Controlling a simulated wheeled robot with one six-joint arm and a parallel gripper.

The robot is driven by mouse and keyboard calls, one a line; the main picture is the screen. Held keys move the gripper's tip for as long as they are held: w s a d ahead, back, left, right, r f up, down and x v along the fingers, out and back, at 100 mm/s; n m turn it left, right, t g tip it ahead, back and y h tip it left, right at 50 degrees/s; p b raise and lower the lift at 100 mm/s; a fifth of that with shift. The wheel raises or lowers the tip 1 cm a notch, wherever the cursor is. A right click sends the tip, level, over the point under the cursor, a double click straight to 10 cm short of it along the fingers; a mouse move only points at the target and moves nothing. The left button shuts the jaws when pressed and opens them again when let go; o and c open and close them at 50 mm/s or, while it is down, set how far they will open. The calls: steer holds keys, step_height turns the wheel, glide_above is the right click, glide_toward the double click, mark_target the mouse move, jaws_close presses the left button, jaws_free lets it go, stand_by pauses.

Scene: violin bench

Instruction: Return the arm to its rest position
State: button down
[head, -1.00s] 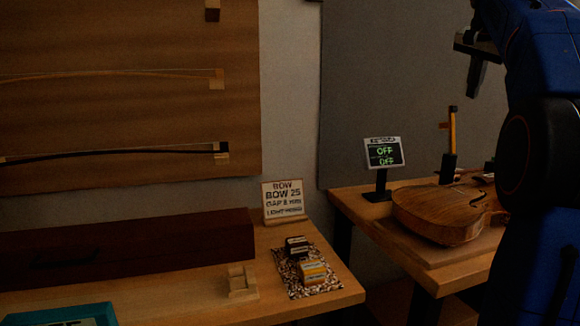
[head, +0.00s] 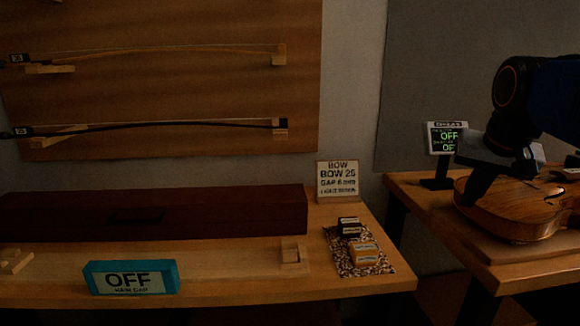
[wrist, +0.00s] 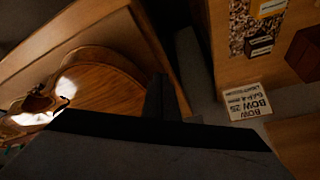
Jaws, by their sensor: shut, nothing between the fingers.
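My gripper (head: 468,200) is at the right of the head view, at the end of my blue and black arm. Its dark fingers point down, are shut and hold nothing. In that view it overlaps the left end of the violin (head: 520,222) and the lower right of the small display; I cannot tell its height above the violin. In the wrist view, the closed fingers (wrist: 160,90) show dark in the middle, with the violin body (wrist: 105,82) to their left.
The violin lies on the right bench (head: 425,215). A small display (head: 440,140) reads OFF. Bows hang above. A gap separates the benches.

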steer(key=s+a+f+n, duration=0.2)
steer(key=s+a+f, duration=0.2)
steer(key=s+f, duration=0.3)
steer(key=s+a+f+n+y, duration=0.1)
steer(key=s+a+f+n, duration=0.2)
steer(key=s+f, duration=0.4)
step_height(320, 180, down, 8)
steer(key=shift+s+a+f, duration=0.1)
steer(key=shift+s+a, duration=0.2)
steer(key=shift+a, duration=0.4)
